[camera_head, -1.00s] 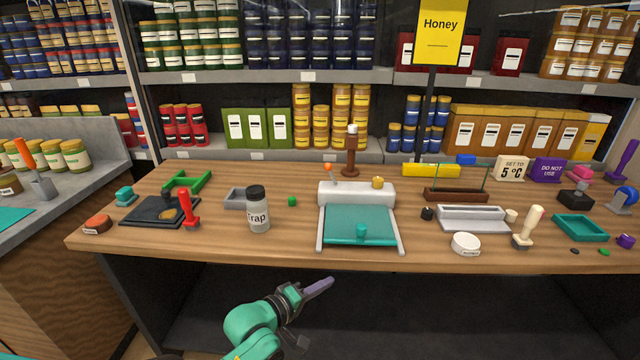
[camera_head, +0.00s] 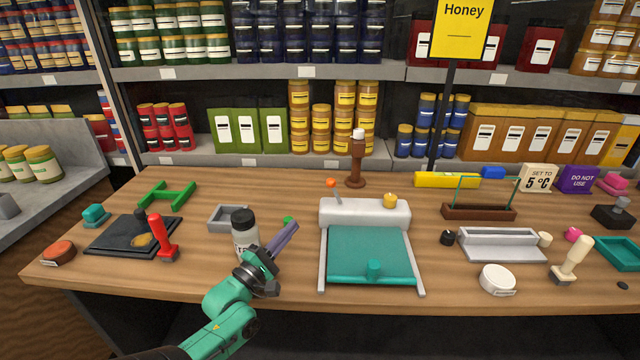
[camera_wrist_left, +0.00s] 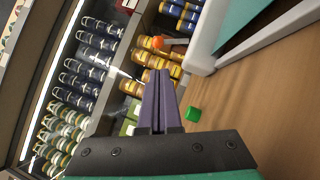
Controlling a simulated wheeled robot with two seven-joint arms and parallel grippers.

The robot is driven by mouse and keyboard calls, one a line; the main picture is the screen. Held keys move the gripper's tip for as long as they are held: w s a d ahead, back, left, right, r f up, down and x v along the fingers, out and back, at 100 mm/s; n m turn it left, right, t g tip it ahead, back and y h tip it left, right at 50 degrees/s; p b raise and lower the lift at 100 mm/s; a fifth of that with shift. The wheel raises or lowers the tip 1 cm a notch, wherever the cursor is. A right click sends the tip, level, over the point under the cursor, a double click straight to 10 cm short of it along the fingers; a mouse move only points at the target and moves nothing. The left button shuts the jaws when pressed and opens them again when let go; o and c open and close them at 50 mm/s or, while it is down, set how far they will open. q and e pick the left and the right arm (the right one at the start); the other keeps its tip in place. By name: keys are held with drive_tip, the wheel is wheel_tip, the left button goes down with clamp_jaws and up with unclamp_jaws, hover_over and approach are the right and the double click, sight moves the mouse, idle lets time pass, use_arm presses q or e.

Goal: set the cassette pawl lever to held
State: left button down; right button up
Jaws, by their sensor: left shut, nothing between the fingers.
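A white cassette device (camera_head: 365,213) with a teal sheet (camera_head: 368,250) between two pale rails stands mid-table. A small lever with an orange tip (camera_head: 331,183) rises at its back left corner and leans left. The orange-tipped lever (camera_wrist_left: 158,42) also shows in the left wrist view, beyond the fingers. My left gripper (camera_head: 292,224) is shut and empty, left of the device and in front of the lever, apart from both. Its purple fingers (camera_wrist_left: 157,92) lie together in the left wrist view. My right gripper is not in view.
A jar labelled Trap (camera_head: 244,230) stands just left of my gripper and is partly hidden by it. A green cube (camera_head: 288,219) lies behind the fingers. A yellow knob (camera_head: 390,200) sits on the device's top.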

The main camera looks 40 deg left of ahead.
sight(328, 186)
use_arm(q)
drive_tip(key=shift+s+d+r, duration=0.35)
drive_tip(key=shift+s+d, duration=0.05)
drive_tip(key=shift+d+r, duration=0.1)
drive_tip(key=shift+w+r, duration=0.1)
drive_tip(key=shift+w, duration=0.25)
drive_tip(key=p+x, duration=0.1)
drive_tip(key=x, duration=0.5)
drive_tip(key=p+x, duration=0.2)
drive_tip(key=x, duration=0.5)
drive_tip(key=shift+w+a, duration=0.2)
drive_tip(key=shift+w, duration=0.1)
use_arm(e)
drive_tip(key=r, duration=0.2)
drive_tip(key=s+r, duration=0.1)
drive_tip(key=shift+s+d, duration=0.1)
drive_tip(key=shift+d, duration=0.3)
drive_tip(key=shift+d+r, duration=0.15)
